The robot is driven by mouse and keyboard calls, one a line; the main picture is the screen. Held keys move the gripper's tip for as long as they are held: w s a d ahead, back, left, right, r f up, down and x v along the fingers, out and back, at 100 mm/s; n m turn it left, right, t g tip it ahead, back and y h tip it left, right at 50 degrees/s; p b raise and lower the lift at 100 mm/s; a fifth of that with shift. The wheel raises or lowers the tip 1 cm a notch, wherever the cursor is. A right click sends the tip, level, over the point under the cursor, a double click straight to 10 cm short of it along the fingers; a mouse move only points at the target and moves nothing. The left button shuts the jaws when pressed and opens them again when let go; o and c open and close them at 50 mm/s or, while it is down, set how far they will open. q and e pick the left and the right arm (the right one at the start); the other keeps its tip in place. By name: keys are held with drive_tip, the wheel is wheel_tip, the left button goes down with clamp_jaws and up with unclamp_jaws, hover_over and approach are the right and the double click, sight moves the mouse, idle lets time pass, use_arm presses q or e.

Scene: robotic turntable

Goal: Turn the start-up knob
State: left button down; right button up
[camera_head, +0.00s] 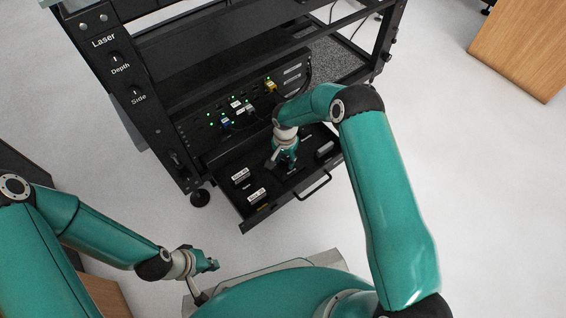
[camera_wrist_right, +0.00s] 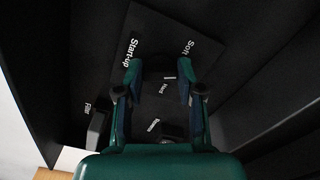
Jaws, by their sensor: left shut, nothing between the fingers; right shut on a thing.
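The start-up knob (camera_wrist_right: 160,78) is dark and hard to make out against the black panel. It lies between the fingers of my right gripper (camera_wrist_right: 159,74), with a short white mark showing there. White lettering around it includes "Start-up" (camera_wrist_right: 133,52) and "Soft" (camera_wrist_right: 188,49). In the head view my right gripper (camera_head: 284,160) points down into the open black drawer (camera_head: 258,218) and is shut on the knob, which it hides. The knob's exact angle is not clear. My left gripper (camera_head: 208,264) is shut and empty, low in front of the rack, apart from the drawer.
The black rack (camera_head: 160,100) stands behind the drawer, with a panel of small lights and cables (camera_head: 240,108). The drawer has a front handle (camera_head: 315,187) and labelled blocks (camera_head: 257,195). A wooden cabinet (camera_head: 520,45) stands at the upper right. Pale floor lies clear around.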

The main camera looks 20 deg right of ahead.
drive_tip(key=m, duration=0.1)
drive_tip(key=m+b, duration=0.2)
drive_tip(key=shift+d+f+m, duration=0.1)
drive_tip(key=shift+d+m, duration=0.15)
drive_tip(key=shift+m, duration=0.15)
drive_tip(key=shift+w+m, duration=0.1)
drive_tip(key=shift+m, duration=0.5)
drive_tip(key=o, duration=1.1)
drive_tip(key=shift+o, duration=0.2)
drive_tip(key=shift+a, duration=0.1)
drive_tip(key=shift+r, duration=0.65)
wheel_tip(320, 180, up, 11)
